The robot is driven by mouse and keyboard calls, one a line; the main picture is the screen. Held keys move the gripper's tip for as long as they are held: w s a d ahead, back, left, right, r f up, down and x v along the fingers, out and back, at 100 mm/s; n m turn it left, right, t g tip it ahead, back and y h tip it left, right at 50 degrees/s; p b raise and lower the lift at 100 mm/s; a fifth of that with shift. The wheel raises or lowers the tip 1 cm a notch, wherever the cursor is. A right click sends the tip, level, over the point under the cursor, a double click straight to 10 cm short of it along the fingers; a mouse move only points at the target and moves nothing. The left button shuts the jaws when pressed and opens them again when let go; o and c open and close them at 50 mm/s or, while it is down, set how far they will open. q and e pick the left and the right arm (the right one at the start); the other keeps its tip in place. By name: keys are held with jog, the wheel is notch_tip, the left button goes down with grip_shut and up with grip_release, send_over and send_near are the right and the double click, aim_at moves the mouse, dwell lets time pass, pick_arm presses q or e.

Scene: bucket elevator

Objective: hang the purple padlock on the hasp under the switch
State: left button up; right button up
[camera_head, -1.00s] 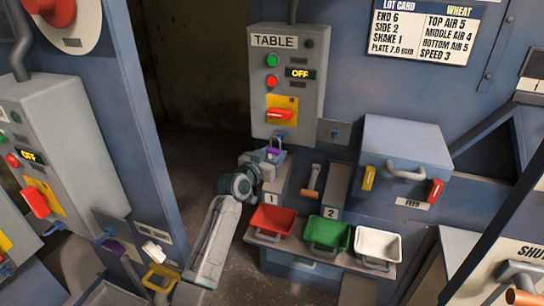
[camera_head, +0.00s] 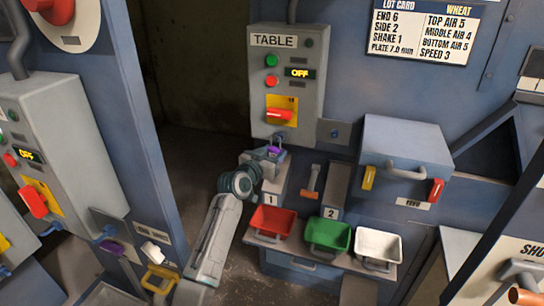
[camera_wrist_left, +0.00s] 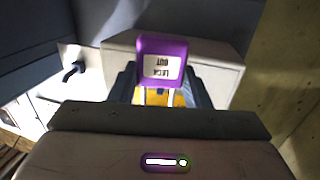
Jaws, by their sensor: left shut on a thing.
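The purple padlock (camera_head: 273,150) is at the tip of my left gripper (camera_head: 268,156), just under the grey TABLE switch box. In the left wrist view the padlock (camera_wrist_left: 162,62) stands between the fingers, its LOCK OUT label upside down and its pale shackle showing. My left gripper is shut on it. The switch is a red handle (camera_head: 280,114) on a yellow plate. A small grey hasp (camera_head: 278,138) shows below the box, right at the padlock; whether the shackle passes through it cannot be told. My right gripper is not in view.
A blue-grey feed box (camera_head: 405,145) is to the right. Red (camera_head: 272,221), green (camera_head: 328,236) and white (camera_head: 378,245) bins stand below.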

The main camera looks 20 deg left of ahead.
pick_arm(q)
jog(key=shift+w+f, duration=0.1)
jog(key=shift+w, duration=0.3)
jog(key=shift+w+b, duration=0.8)
jog(key=shift+b, duration=0.05)
jog(key=shift+w, duration=0.2)
jog(key=shift+f+b, duration=0.5)
jog(key=shift+b, duration=0.05)
jog(key=shift+f, duration=0.25)
jog(key=o, duration=1.1)
